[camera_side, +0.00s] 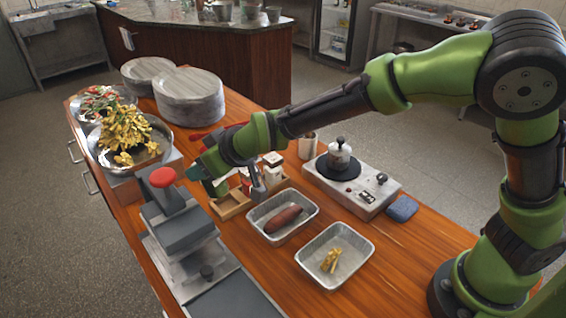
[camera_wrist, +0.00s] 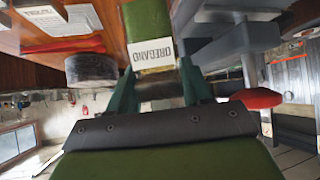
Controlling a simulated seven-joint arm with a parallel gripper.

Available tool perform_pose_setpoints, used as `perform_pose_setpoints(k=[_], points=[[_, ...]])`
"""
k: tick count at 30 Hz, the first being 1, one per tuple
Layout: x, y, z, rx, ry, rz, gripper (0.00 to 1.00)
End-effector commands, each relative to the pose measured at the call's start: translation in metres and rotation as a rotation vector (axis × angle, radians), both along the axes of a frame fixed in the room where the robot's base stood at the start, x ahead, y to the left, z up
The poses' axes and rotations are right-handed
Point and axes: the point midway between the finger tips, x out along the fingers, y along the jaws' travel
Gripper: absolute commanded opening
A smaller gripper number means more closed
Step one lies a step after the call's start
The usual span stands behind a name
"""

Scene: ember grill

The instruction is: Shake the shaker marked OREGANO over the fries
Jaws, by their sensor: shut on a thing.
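The shaker marked OREGANO (camera_wrist: 150,28) shows in the wrist view with a green body and a white label, its letters upside down. My gripper (camera_wrist: 158,88) is shut on it, with a dark green finger on each side. In the side view my gripper (camera_side: 207,178) is above the table, near the red-knobbed press; the shaker cannot be made out clearly there. A large heap of yellow fries (camera_side: 126,128) lies in a round metal bowl (camera_side: 101,160) at the left, beyond my gripper. A few yellow pieces (camera_side: 331,260) lie in a foil tray (camera_side: 362,241).
A press with a red knob (camera_side: 161,177) stands close to my gripper. A wooden rack (camera_side: 229,207) with other shakers is beside it. A foil tray (camera_side: 257,212) holds a brown-red item. A hotplate (camera_side: 366,192) bears a small pot. Round grey stacks (camera_side: 190,98) stand behind.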

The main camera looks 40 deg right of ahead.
Motion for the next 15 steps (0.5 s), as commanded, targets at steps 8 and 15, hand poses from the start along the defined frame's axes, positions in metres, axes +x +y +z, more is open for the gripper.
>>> perform_pose_setpoints(k=[8, 15], points=[[-0.018, 0.005, -0.008, -0.034, 0.110, 0.051, 0.27], [-0.052, 0.002, -0.021, -0.109, 0.312, 0.093, 0.27]])
